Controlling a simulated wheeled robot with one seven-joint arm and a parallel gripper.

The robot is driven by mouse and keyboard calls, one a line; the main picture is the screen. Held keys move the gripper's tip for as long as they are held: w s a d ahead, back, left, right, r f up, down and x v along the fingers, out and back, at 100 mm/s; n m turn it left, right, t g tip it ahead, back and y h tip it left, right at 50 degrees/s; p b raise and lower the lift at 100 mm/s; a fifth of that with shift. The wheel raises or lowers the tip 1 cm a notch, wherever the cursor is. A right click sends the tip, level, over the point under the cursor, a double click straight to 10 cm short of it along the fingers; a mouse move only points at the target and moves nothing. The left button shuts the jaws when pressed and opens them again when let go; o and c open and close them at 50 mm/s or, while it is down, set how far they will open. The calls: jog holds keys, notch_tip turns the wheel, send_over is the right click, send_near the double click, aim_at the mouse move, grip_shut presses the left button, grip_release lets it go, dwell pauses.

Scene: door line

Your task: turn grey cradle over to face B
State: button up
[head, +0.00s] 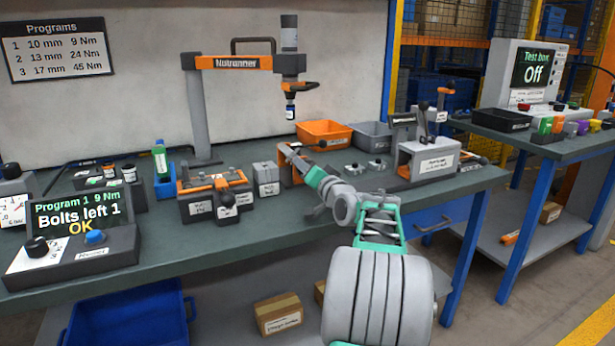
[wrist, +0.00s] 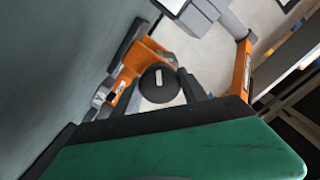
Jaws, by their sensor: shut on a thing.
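My gripper (head: 291,153) is at the middle of the bench, reaching in from the front right. In the wrist view its dark fingers stand either side of a round black knob (wrist: 158,83) with a pale label, and they are shut on it. Just beyond the knob is an orange bracket (wrist: 137,58). In the head view an orange bracket (head: 285,174) shows beside my gripper, partly covered by it. I cannot make out the grey cradle clearly, nor which of its faces is up.
A grey and orange fixture (head: 213,195) and a small grey block (head: 266,178) stand left of my gripper. The Nutrunner (head: 290,65) hangs above and behind. An orange bin (head: 323,134) and a grey labelled stand (head: 428,160) are to the right. The console (head: 75,240) reads "Bolts left 1 OK".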

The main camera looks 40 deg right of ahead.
jog(key=shift+f+n, duration=0.1)
jog(key=shift+n, duration=0.2)
jog(key=o, duration=1.4)
jog(key=shift+c, duration=0.2)
jog(key=p+v, duration=0.1)
jog(key=v, duration=0.6)
jog(key=shift+s+a, duration=0.15)
jog(key=shift+s, duration=0.25)
